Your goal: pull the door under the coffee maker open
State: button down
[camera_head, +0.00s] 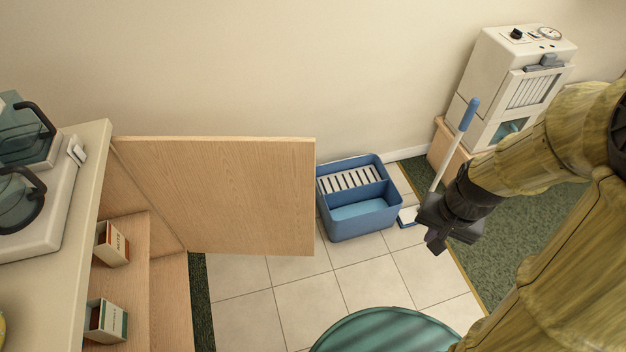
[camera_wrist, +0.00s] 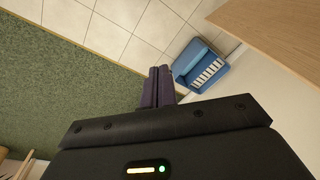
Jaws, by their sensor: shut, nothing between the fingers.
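The wooden door (camera_head: 220,195) under the counter with the coffee maker (camera_head: 30,205) stands swung wide open, sticking out from the cabinet at the left of the head view. Its edge side also shows at the top right of the wrist view (camera_wrist: 285,35). Inside the open cabinet (camera_head: 170,270) two small boxes sit on shelves. My gripper (camera_head: 437,243) is to the right of the door, well apart from it, above the floor. In the wrist view its fingers (camera_wrist: 158,88) are together with nothing between them.
A blue mop bucket (camera_head: 360,220) stands on the tiles just right of the door, by the wall. A mop (camera_head: 455,150) and a white machine (camera_head: 515,80) on a wooden stand are farther right. A round green top (camera_head: 385,330) is at the bottom.

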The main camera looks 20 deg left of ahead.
jog(key=w+a+f+m+g+y+p, duration=0.2)
jog(key=a+f+m+g+y+p, duration=0.3)
jog(key=a+f+m+y, duration=0.9)
jog(key=w+a+f+m+t+p, duration=0.1)
jog(key=w+a+m+t, duration=0.1)
jog(key=m, duration=0.6)
jog(key=w+a+f+m+t+p, duration=0.1)
jog(key=w+m+t, duration=0.3)
jog(key=m, duration=0.5)
jog(key=w+a+f+m+t+y+p, duration=0.1)
jog(key=w+a+f+m+t, duration=0.1)
jog(key=m+t, duration=0.5)
jog(key=shift+w+a+f+m+p, duration=0.15)
jog(key=shift+w+a+m+p, duration=0.25)
jog(key=shift+w+a+m, duration=0.35)
jog(key=shift+s, duration=0.1)
jog(key=shift+a, duration=0.1)
